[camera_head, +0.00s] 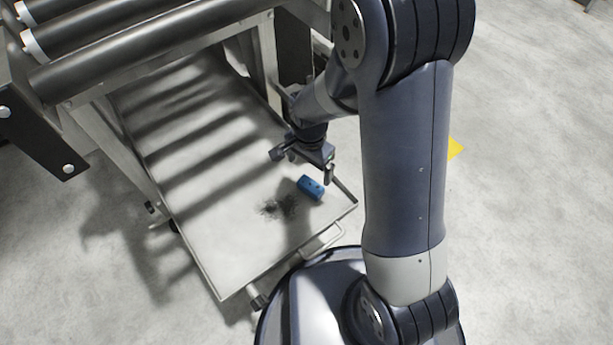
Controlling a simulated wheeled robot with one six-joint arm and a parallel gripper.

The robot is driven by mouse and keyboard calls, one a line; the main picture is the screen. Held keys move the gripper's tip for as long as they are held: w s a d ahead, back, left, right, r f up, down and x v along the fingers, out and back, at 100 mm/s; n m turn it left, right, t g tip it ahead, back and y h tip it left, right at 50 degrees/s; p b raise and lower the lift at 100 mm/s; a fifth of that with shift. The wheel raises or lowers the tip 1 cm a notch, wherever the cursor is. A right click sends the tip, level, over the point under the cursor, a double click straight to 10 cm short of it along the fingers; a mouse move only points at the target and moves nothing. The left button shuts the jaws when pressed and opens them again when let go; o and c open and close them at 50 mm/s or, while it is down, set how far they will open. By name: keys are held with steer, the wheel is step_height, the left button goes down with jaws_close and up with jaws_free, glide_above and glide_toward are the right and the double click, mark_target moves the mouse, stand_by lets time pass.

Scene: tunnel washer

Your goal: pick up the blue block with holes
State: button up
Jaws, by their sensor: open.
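The blue block (310,188) lies on a grey metal tray (228,272), close to its right side and near the front corner. Small dark spots, which look like holes, show on the block. My gripper (304,170) is open, with its fingers just above and behind the block in the picture. Nothing is between the fingers that I can see. I cannot tell the exact height of the fingers over the block. Part of the gripper is hidden by its own body and arm.
A roller conveyor (150,45) on metal legs stands over the tray's far part. The tray has a raised rim, a front handle (322,243) and casters. A dark smudge (280,207) lies left of the block. A yellow floor mark (455,148) is at right. The right floor is clear.

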mark_target(311, 184)
steer(key=f+b, duration=0.2)
steer(key=f, duration=0.2)
steer(key=f+b, duration=0.2)
steer(key=f, duration=0.3)
steer(key=shift+s+d+f, duration=0.1)
steer(key=shift+d+f, duration=0.1)
steer(key=shift+f, duration=0.1)
steer(key=shift+r, duration=0.1)
steer(key=shift+c, duration=0.3)
steer(key=c, duration=1.1)
